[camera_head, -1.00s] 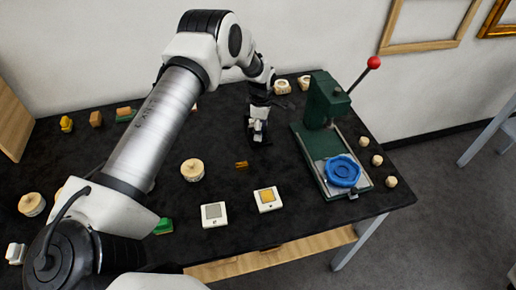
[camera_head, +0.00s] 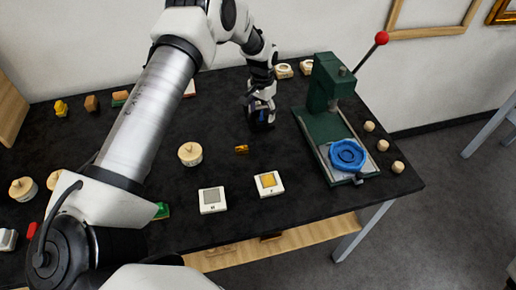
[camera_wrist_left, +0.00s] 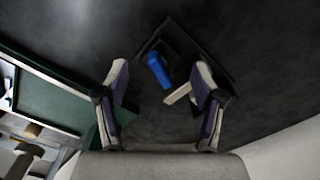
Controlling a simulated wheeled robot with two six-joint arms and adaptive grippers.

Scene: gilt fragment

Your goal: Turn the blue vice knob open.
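The blue vice knob (camera_head: 347,155), a round wheel, lies on the front end of the green vice (camera_head: 324,126) at the table's right side. My left gripper (camera_head: 262,122) is low over the table, left of the vice and apart from the knob. In the left wrist view its two fingers (camera_wrist_left: 160,85) are spread apart. Beyond them, a small blue item (camera_wrist_left: 159,70) and a pale strip show at a dark square holder (camera_wrist_left: 150,45). The vice's green edge (camera_wrist_left: 62,104) shows at left there; the knob is not clearly visible in that view. My right gripper is out of view.
A red-tipped lever (camera_head: 381,38) rises behind the vice. Several round wooden pieces (camera_head: 383,145) line its right side. A small gold piece (camera_head: 241,149), a lidded pot (camera_head: 190,153) and two square white-framed pieces (camera_head: 269,183) lie left of it. Bare black tabletop (camera_head: 300,215) is in front.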

